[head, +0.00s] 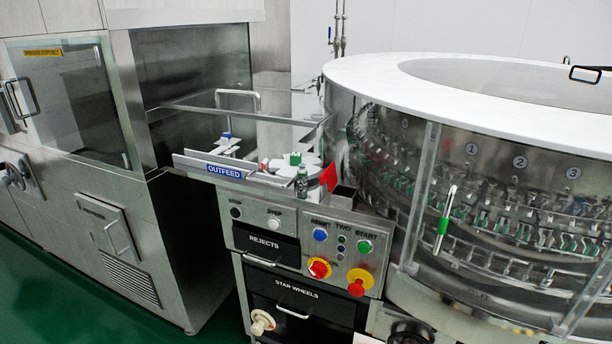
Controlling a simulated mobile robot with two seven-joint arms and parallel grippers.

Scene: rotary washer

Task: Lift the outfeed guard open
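The outfeed station, with a blue OUTFEED label (224,171) on its front rail, sits between the steel cabinet and the round washer. Above it I see a metal-edged, clear-looking panel (285,117), which appears to be the outfeed guard. A light hoop-shaped handle (238,92) stands at its upper edge. The guard's exact angle is hard to tell. Under it are a green-topped star wheel (294,158), a small dark bottle (302,183) and a red flag-like plate (328,177). Neither of my grippers is in view.
The control panel (340,247) with coloured buttons, the REJECTS drawer (265,246) and the STAR WHEELS drawer (297,296) lie below the outfeed. The washer's white rim (360,70) bulges out at right. The cabinet (60,190) stands at left. Green floor (215,320) is free between.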

